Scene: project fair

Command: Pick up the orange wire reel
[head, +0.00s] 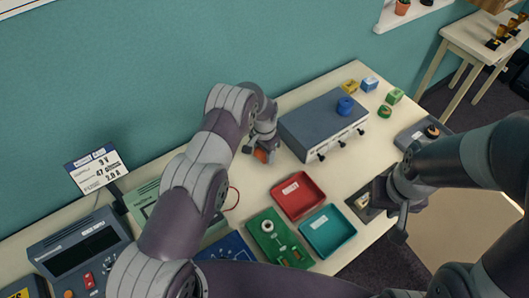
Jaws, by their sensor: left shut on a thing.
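The orange wire reel (261,155) shows as a small orange patch between the fingers of my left gripper (262,151), at the back of the table, left of the grey-blue instrument box. The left gripper is shut on the reel and its fingers hide most of it. I cannot tell whether the reel touches the table. My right gripper (390,212) is at the right front of the table, beside a dark square pad with a small cream block. Its fingers look apart, with nothing seen between them.
The instrument box (318,125) carries a blue reel (345,105). A red tray (298,196), a teal tray (327,231) and a green board (279,240) lie in front. A meter (80,250) stands left.

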